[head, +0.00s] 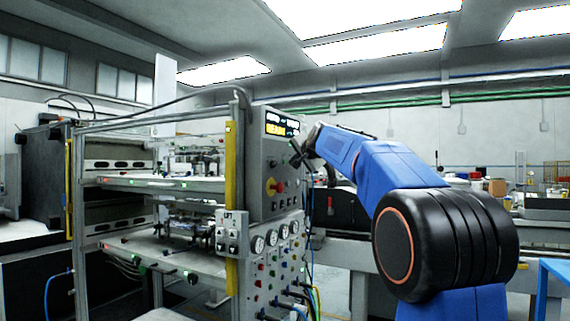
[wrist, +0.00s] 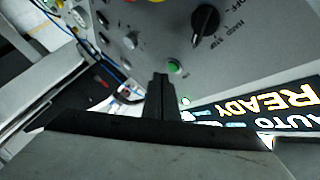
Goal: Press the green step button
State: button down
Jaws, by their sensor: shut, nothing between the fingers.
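The green step button (wrist: 174,67) is a small round button on the grey control panel (wrist: 260,60) in the wrist view. My gripper (wrist: 161,78) is shut and empty, its dark fingertips close beside the button, just below and left of it in the picture. I cannot tell whether they touch the panel.
A black rotary knob (wrist: 205,22) and a white button (wrist: 130,40) are near the green button. A lit display (wrist: 265,108) reads READY and AUTO. A red knob on yellow (head: 275,186) sits on the box front. Cables (head: 312,220) hang beside the box.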

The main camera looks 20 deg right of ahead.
jog(key=shift+w+a, duration=0.1)
jog(key=shift+w+a, duration=0.15)
jog(key=shift+w, duration=0.1)
dwell(0.3)
jog(key=shift+w+a, duration=0.25)
jog(key=shift+w, duration=0.05)
dwell(0.9)
jog(key=shift+s, duration=0.1)
jog(key=shift+s+d, duration=0.5)
jog(key=shift+s, duration=0.05)
dwell(0.3)
jog(key=shift+s+d, duration=0.75)
jog(key=shift+s, duration=0.25)
jog(key=shift+s+d, duration=0.75)
jog(key=shift+s, duration=0.2)
